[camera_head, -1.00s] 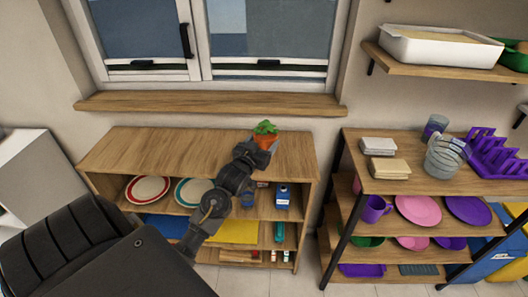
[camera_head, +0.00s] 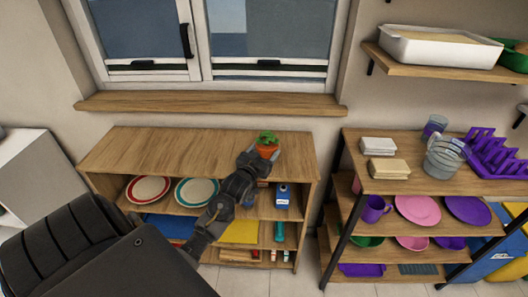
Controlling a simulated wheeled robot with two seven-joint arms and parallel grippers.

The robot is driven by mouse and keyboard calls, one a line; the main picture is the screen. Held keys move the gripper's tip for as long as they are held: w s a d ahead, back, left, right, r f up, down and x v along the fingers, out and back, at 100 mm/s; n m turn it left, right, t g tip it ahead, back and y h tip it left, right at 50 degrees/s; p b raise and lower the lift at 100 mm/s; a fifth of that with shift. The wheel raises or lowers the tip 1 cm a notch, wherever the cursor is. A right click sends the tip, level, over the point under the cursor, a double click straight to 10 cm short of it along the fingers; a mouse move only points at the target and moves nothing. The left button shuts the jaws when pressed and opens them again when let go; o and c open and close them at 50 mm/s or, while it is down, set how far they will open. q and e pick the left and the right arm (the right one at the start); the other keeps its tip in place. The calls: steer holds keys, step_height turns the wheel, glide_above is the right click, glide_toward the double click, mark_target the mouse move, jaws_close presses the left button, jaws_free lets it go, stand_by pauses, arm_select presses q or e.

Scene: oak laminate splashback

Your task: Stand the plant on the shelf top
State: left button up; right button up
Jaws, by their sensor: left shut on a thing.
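The plant (camera_head: 268,138) is a small green plant in an orange-brown pot. It shows at the right part of the wooden shelf top (camera_head: 170,150). My left gripper (camera_head: 266,153) is shut on the plant's pot, reaching it from the front. The gripper hides part of the pot, and I cannot tell whether the pot's base touches the shelf top. The plant looks upright. My right gripper is not in view.
The shelf top left of the plant is bare. Below it are plates (camera_head: 148,189) and a blue carton (camera_head: 283,195). A window sill (camera_head: 210,104) runs behind. At right stands a rack with napkins (camera_head: 378,146), a glass jug (camera_head: 443,158) and a purple dish rack (camera_head: 495,155).

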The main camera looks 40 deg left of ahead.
arm_select(q)
steer(key=o, duration=1.1)
steer(key=shift+o, duration=0.4)
steer(key=shift+r, duration=0.15)
steer(key=shift+s+d, duration=0.1)
steer(key=shift+s, duration=0.25)
steer(key=v, duration=1.1)
steer(key=shift+s+b, duration=0.2)
steer(key=shift+b, duration=0.25)
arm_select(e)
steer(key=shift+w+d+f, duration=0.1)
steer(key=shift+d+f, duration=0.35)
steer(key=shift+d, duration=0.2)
